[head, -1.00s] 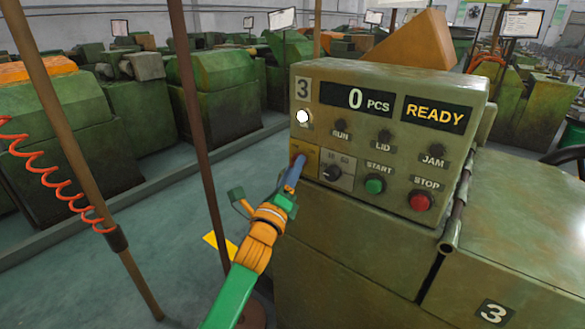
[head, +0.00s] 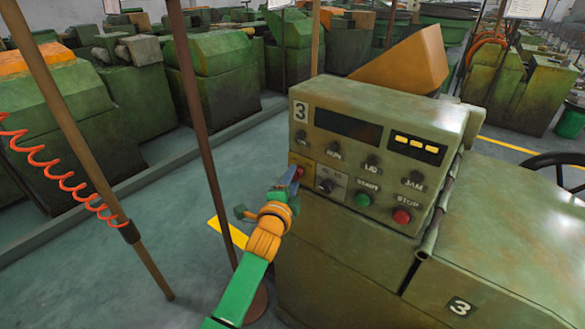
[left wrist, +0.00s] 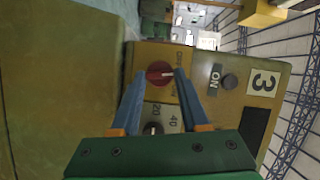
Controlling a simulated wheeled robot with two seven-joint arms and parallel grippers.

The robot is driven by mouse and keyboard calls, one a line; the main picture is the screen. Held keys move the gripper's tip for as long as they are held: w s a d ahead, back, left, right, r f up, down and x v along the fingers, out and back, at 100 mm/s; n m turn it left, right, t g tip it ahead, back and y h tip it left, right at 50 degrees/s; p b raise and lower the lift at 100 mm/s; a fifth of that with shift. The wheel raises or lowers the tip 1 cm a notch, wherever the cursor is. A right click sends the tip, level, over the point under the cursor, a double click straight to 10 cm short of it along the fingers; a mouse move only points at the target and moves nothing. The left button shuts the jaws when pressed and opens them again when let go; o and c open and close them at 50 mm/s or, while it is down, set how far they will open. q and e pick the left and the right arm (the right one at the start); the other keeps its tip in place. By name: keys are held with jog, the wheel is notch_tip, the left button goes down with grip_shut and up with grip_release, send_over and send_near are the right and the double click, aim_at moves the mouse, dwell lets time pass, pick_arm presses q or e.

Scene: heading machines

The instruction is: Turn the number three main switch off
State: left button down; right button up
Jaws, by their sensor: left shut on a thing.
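The machine marked 3 carries a control panel (head: 375,165) facing me. Its main switch (head: 298,172) is a red knob on a yellow plate at the panel's lower left. In the left wrist view the red knob (left wrist: 159,74) sits between my two blue fingertips, with a pale mark pointing across it. My left gripper (head: 293,183) is shut on the knob and partly hides it in the head view. The ON lamp (head: 301,136) is dark. The counter display (head: 347,127) is blank and the status display (head: 415,147) shows yellow dashes. My right gripper is not in view.
A grey selector (head: 326,186), a green START button (head: 362,200) and a red STOP button (head: 401,216) are close to the right of the switch. A brown post (head: 198,130) and a red coiled hose (head: 55,175) stand left of my arm.

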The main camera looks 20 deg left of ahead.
pick_arm(q)
jog(key=shift+a+r+n+g+h+p, duration=0.15)
jog(key=shift+n+g+h+p, duration=0.35)
jog(key=shift+n+p, duration=0.9)
jog(key=shift+r+n+g+h+p, duration=0.1)
jog(key=shift+n+g+h+p, duration=0.2)
jog(key=shift+n+g+p, duration=0.75)
jog(key=shift+n+t+p, duration=0.25)
jog(key=shift+t+p, duration=0.1)
jog(key=shift+p, duration=0.15)
jog(key=shift+c, duration=2)
grip_release()
jog(key=shift+s, duration=0.1)
jog(key=v, duration=0.7)
jog(key=shift+b, duration=0.45)
